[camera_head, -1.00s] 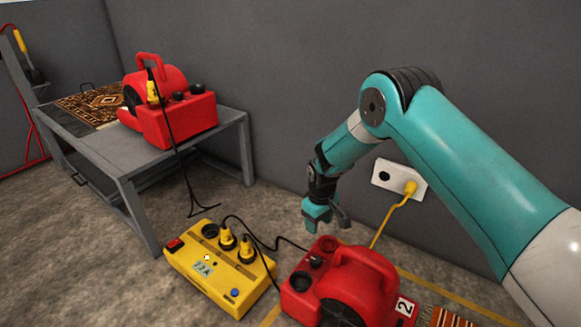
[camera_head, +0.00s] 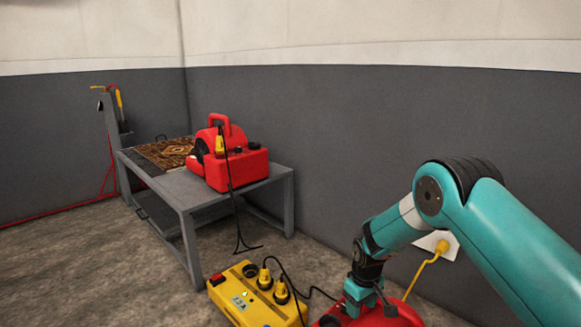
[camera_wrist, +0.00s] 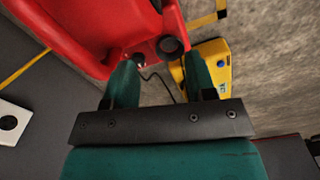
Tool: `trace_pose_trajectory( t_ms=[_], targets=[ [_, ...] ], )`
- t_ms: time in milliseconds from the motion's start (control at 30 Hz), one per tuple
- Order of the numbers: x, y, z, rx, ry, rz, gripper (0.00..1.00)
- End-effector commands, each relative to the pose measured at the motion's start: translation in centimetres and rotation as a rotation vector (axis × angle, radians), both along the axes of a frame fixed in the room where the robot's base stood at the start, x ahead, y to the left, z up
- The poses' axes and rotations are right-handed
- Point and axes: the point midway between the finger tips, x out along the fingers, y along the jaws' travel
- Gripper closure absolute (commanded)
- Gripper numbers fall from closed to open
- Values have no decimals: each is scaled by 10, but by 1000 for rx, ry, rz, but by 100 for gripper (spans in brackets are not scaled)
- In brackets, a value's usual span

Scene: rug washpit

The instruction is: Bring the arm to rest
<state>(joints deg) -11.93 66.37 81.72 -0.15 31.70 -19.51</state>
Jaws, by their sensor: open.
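My teal gripper (camera_head: 369,301) hangs at the lower right in the head view, pointing down in front of the grey wall. In the wrist view my gripper (camera_wrist: 158,72) shows two teal fingers spread apart with nothing held between them. Beyond the fingers is a red blower (camera_wrist: 85,32), with part of the yellow power box (camera_wrist: 212,58) to its right. In the head view only the top of this red blower (camera_head: 405,316) shows at the bottom edge, partly behind my gripper. Whether the gripper touches it I cannot tell.
The yellow box (camera_head: 240,299) with plugs stands on the floor left of my gripper. A grey table (camera_head: 190,196) carries another red blower (camera_head: 236,165) and a patterned rug (camera_head: 165,152). A wall outlet (camera_head: 425,243) with a yellow cord is behind my arm.

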Motion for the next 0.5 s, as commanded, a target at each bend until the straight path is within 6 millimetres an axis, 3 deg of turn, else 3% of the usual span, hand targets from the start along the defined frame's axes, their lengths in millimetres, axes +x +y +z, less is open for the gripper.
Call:
trace_pose_trajectory(
  t_ms=[367,500],
  targets=[
    [-10,4,57,41,-9,-11,49],
    [-20,12,92,65,-13,-9,49]
  ],
)
